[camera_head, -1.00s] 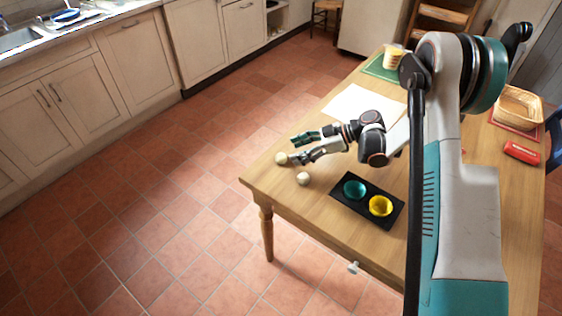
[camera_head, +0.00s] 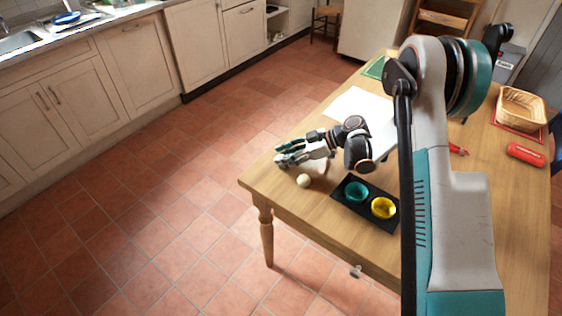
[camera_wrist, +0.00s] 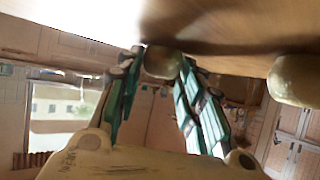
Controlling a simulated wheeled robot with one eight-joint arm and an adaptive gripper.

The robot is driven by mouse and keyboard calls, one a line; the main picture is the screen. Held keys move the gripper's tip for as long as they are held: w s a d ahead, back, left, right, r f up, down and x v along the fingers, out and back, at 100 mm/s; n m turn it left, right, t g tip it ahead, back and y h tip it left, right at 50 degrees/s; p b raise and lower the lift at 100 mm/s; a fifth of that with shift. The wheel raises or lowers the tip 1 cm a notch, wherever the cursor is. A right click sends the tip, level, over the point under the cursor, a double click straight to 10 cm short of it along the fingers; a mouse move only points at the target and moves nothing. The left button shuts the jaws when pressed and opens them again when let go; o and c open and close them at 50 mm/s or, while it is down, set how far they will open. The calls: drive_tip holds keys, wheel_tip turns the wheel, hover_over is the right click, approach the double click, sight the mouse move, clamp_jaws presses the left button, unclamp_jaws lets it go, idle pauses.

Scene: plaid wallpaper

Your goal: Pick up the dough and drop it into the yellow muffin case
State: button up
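A pale round dough ball (camera_wrist: 162,62) sits between the two teal fingertips of my gripper (camera_wrist: 161,68) in the wrist view and fills the gap between them. My gripper looks shut on it, close to the table surface. In the head view my gripper (camera_head: 281,154) is at the table's near left corner and hides this ball. A second dough ball (camera_head: 304,181) lies on the table just beside my gripper; it also shows at the right of the wrist view (camera_wrist: 297,80). The yellow muffin case (camera_head: 383,208) sits in the black tray (camera_head: 379,224), right of and nearer than my gripper.
A teal muffin case (camera_head: 357,192) sits in the same tray, left of the yellow one. A white sheet (camera_head: 358,104) lies behind my gripper. A basket (camera_head: 521,110) and a red item (camera_head: 526,154) are at the right. The table's left edge is near my gripper.

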wheel_tip(320, 180, up, 20)
drive_tip(key=p, duration=0.7)
drive_tip(key=shift+d, duration=0.1)
